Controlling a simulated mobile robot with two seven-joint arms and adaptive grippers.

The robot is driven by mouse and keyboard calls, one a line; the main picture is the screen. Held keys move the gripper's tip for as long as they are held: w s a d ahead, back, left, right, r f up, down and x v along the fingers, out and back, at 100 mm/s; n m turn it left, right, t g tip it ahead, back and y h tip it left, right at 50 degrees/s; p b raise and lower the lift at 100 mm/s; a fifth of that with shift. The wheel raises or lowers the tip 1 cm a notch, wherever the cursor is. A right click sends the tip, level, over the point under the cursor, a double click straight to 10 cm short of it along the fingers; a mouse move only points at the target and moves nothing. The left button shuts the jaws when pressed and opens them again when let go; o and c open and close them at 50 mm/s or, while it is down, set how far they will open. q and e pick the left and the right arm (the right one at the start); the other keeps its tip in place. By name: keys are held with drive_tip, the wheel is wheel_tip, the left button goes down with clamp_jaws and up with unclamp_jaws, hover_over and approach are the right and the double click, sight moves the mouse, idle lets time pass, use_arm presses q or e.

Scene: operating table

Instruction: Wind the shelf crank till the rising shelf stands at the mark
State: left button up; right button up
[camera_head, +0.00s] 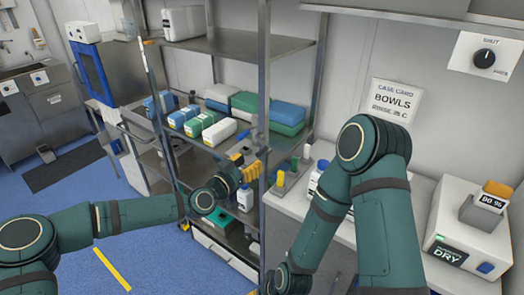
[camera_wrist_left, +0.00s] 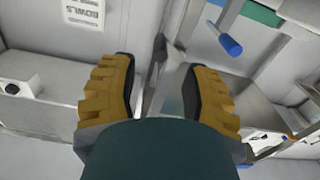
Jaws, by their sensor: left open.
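My left gripper (camera_head: 248,166) is at the front right post of the metal rack (camera_head: 264,90). In the left wrist view its two yellow ribbed fingers (camera_wrist_left: 158,95) stand apart, with a grey metal post seen between them. A blue cylindrical knob (camera_wrist_left: 229,46) on a grey part, possibly the crank handle, shows beyond the fingers, to the right and clear of them. I cannot make out the crank in the head view. A rack shelf (camera_head: 205,138) carries several boxes; I cannot tell whether it is the rising one. No mark is clearly readable. My right gripper is not visible.
A white bottle (camera_head: 245,198) stands on a lower shelf near my left wrist. Right of the post, a counter (camera_head: 340,228) holds small bottles and a white dryer box (camera_head: 468,235). A bowls card (camera_head: 396,102) hangs on the wall. The blue floor (camera_head: 60,190) is open at left.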

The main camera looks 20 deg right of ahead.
sight(257, 155)
use_arm(q)
drive_tip(key=x, duration=0.7)
drive_tip(key=shift+d, duration=0.15)
clamp_jaws()
